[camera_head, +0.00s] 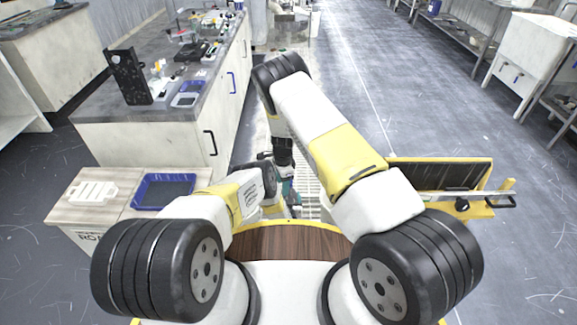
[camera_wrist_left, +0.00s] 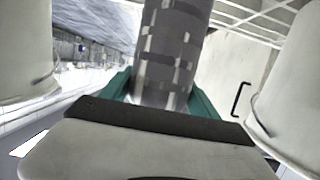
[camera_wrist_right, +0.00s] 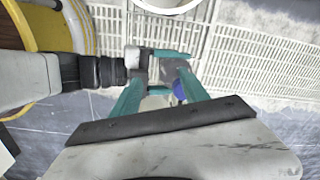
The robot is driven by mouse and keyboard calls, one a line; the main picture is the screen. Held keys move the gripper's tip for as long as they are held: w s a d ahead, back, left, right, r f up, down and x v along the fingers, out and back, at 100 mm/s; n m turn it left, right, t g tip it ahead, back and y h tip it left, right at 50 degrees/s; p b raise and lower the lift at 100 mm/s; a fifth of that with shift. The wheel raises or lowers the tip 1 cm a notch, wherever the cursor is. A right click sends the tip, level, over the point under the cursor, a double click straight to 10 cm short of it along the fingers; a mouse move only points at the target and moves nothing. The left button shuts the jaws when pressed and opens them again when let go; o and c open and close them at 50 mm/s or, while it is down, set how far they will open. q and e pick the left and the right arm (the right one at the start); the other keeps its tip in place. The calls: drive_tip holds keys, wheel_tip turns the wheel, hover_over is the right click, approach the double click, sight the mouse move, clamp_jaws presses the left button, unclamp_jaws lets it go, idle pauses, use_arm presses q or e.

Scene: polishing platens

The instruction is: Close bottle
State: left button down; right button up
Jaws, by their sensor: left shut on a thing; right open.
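A grey, patchy, see-through cylinder, apparently the bottle (camera_wrist_left: 172,45), stands between the teal fingers of my left gripper (camera_wrist_left: 165,100) in the left wrist view. The left gripper is shut on it. In the right wrist view a grey part of the bottle (camera_wrist_right: 175,70) shows beside the left gripper's teal finger. My right gripper (camera_wrist_right: 162,92) is open, its fingers spread either side of this spot, close to the left gripper. A small blue piece (camera_wrist_right: 179,90) shows by its right finger; I cannot tell if it is a cap. In the head view both grippers are largely hidden by my arms.
A long lab bench (camera_head: 150,103) with tools stands at the left. A blue tray (camera_head: 163,206) sits on a low crate near my left arm. A yellow-framed dark panel (camera_head: 440,173) is at the right. White grating (camera_wrist_right: 255,45) lies below the grippers. Open floor extends ahead right.

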drive_tip(key=w+r+m, duration=0.1)
drive_tip(key=m, duration=0.8)
drive_tip(key=w+d+r+m, duration=0.1)
drive_tip(key=w+r+m, duration=0.1)
drive_tip(key=m, duration=0.6)
drive_tip(key=w+d+r+m, duration=0.1)
drive_tip(key=w+r+m, duration=0.1)
drive_tip(key=m, duration=0.7)
drive_tip(key=shift+d+r+m, duration=0.2)
drive_tip(key=shift+m, duration=0.1)
drive_tip(key=shift+s, duration=0.1)
